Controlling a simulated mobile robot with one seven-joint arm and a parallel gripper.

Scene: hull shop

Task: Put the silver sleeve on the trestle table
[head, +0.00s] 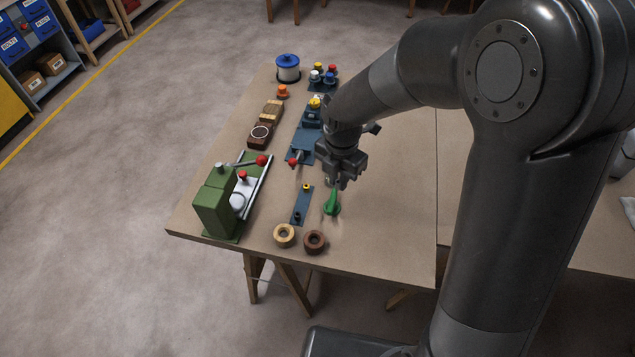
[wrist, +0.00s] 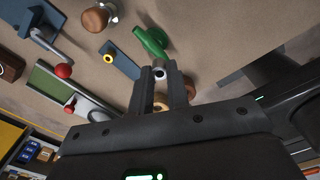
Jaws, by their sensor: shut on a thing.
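My gripper (head: 338,182) is over the right part of the trestle table (head: 390,230), just above a green handle-shaped piece (head: 331,205). In the wrist view, the fingers (wrist: 161,82) are shut on a small silver sleeve (wrist: 162,73), whose open round end shows between the fingertips. The sleeve is hard to make out in the head view. It appears held above the tabletop, but the exact gap cannot be told. The green piece also shows in the wrist view (wrist: 151,41), beyond the fingertips.
A pale wooden ring (head: 284,235) and a brown ring (head: 315,242) lie at the front edge. A blue plate (head: 302,206), a green press (head: 216,203) and a blue-lidded pot (head: 288,68) stand leftward. The table's right side is bare.

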